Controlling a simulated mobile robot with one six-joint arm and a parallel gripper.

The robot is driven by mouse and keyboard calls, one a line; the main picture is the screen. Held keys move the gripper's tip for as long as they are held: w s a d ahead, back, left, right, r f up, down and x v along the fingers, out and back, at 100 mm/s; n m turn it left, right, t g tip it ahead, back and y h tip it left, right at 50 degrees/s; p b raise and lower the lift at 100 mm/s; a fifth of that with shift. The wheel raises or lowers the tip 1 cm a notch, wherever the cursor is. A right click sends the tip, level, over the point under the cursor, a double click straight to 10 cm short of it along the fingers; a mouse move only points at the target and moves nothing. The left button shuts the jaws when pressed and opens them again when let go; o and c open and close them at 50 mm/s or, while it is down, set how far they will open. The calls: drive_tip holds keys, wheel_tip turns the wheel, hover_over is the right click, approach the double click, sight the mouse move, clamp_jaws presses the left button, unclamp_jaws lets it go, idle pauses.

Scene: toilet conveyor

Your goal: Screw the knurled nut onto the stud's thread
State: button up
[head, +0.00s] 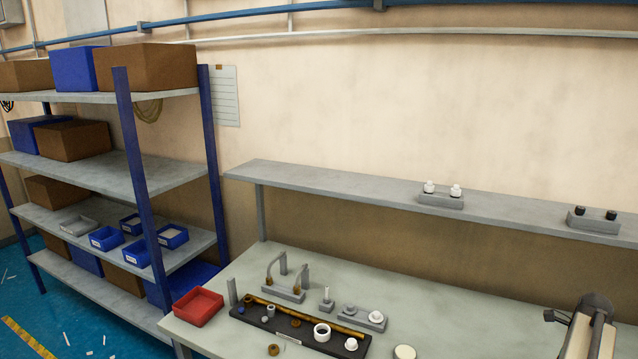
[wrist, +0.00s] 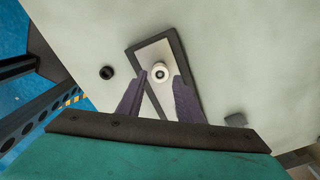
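In the wrist view my gripper (wrist: 158,84) is open, its two dark fingers pointing at a white round part (wrist: 159,71) with a darker centre. This part sits on a pale plate with a dark border (wrist: 178,46); I cannot tell whether the fingertips touch it. A small black ring-like piece (wrist: 107,72), possibly the knurled nut, lies apart to the left on the bench. In the head view a small grey block with an upright stud (head: 326,303) stands on the bench. A brown ring (head: 273,350) lies near the front. Which piece is the nut is unclear.
In the head view a dark tray (head: 290,328) holds a long brass rod and small parts. A red bin (head: 197,307) stands left of it, with a bracketed fixture (head: 284,293) behind. A raised shelf (head: 330,190) runs along the wall.

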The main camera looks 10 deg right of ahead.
drive_tip(key=shift+n, duration=2)
drive_tip(key=shift+n, duration=2.3)
drive_tip(key=n, duration=0.2)
drive_tip(key=shift+n, duration=1.3)
